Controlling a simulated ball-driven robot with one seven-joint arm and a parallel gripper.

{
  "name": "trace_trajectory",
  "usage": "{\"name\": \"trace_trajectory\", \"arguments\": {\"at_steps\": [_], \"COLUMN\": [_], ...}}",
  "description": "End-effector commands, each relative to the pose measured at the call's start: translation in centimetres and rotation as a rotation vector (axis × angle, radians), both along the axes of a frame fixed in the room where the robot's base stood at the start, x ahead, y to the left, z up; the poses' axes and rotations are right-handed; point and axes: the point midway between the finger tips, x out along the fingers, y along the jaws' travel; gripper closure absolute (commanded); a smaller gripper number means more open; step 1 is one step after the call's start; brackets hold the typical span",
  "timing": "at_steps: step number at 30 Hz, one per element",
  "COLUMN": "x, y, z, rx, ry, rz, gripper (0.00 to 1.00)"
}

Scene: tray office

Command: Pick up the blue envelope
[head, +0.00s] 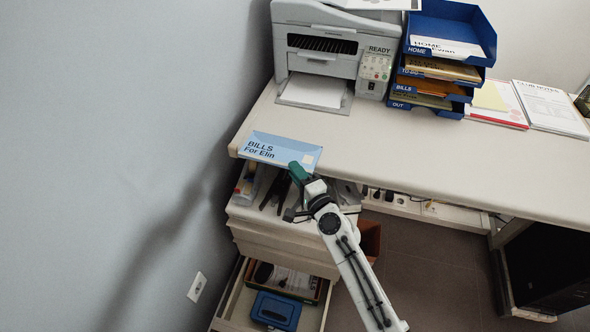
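The blue envelope (270,147), marked "BILLS For Elin", is at the front left corner of the white desk (430,165). It is a light blue flat rectangle with a small pale square at its right end, close along the desk's front edge. My gripper (296,172), with a green finger part, is at the envelope's lower right edge and overlaps it in the picture. The fingertips are small and partly hidden, so I cannot tell whether they are closed on the envelope or only beside it.
A grey printer (335,52) stands behind the envelope. A stack of blue trays (450,22), labelled HOME, TO DO, BILLS and OUT, is to its right. Papers (548,107) lie further right. An open drawer (240,308) is below the desk. The desk's middle is clear.

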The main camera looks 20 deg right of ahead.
Motion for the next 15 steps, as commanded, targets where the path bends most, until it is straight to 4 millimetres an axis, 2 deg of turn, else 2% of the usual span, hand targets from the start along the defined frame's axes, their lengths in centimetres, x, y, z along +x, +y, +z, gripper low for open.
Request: {"name": "trace_trajectory", "arguments": {"at_steps": [9,15], "x": [-0.01,-0.01], "y": [0.0,0.0], "z": [0.0,0.0], "rx": [0.0,0.0], "ry": [0.0,0.0], "rz": [0.0,0.0], "gripper": [1.0,1.0]}}
